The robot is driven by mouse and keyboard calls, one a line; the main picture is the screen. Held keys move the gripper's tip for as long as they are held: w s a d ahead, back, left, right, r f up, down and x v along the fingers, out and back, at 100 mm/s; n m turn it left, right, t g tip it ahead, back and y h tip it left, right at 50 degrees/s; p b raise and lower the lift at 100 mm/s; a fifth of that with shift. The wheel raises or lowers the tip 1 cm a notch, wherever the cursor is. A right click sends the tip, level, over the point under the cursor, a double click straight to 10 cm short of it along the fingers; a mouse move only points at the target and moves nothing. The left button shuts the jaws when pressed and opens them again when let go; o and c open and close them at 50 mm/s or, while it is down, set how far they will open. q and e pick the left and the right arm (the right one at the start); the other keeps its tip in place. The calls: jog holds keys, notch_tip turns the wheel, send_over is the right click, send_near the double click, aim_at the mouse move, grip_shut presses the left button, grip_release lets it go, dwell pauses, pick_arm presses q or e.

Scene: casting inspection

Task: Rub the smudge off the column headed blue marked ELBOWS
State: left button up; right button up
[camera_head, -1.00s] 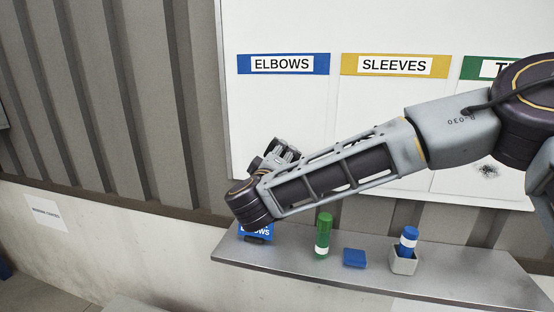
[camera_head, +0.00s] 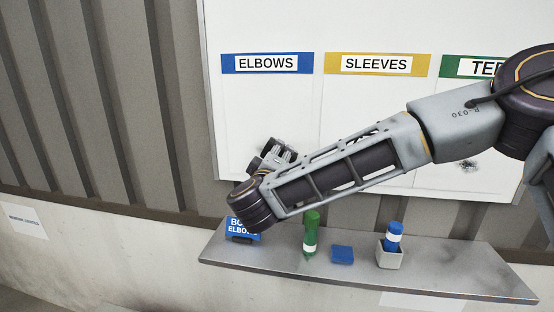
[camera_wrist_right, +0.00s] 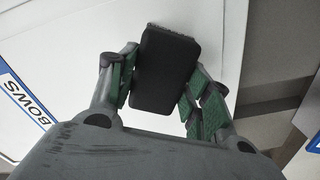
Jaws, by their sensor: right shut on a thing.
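The ELBOWS column (camera_head: 250,115) is the left one on the white board, under a blue header (camera_head: 267,63). Its header also shows at the left of the right wrist view (camera_wrist_right: 22,98). I see no smudge on the part of this column that shows; my right arm covers its lower part. My right gripper (camera_head: 284,150) is at the column's lower part. In the right wrist view, it is shut on a dark block like an eraser (camera_wrist_right: 165,72), close to the board. I cannot tell whether the block touches it. My left gripper is not in view.
A grey shelf (camera_head: 290,272) runs below the board. On it are a blue ELBOWS sign (camera_head: 240,230), a green marker (camera_head: 311,233), a blue block (camera_head: 342,254) and a blue marker in a grey cup (camera_head: 390,257). A dark smudge (camera_head: 467,165) shows under the green header (camera_head: 452,66).

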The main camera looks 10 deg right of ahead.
aim_at(263, 156)
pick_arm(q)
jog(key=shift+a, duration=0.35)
pick_arm(e)
jog(key=shift+a, duration=0.1)
jog(key=shift+w+a, duration=0.3)
jog(key=shift+a, duration=0.55)
jog(key=shift+w+a, duration=0.3)
jog(key=shift+a, duration=0.55)
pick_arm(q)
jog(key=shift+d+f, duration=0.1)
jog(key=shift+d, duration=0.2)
pick_arm(e)
jog(key=shift+a, duration=0.1)
jog(key=shift+w+a+r, duration=0.1)
jog(key=shift+w+a, duration=0.15)
jog(key=shift+a, duration=0.4)
jog(key=shift+w+a, duration=0.2)
jog(key=shift+a, duration=0.4)
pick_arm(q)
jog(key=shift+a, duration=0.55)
pick_arm(e)
jog(key=shift+w+a, duration=0.2)
jog(key=shift+a, duration=0.35)
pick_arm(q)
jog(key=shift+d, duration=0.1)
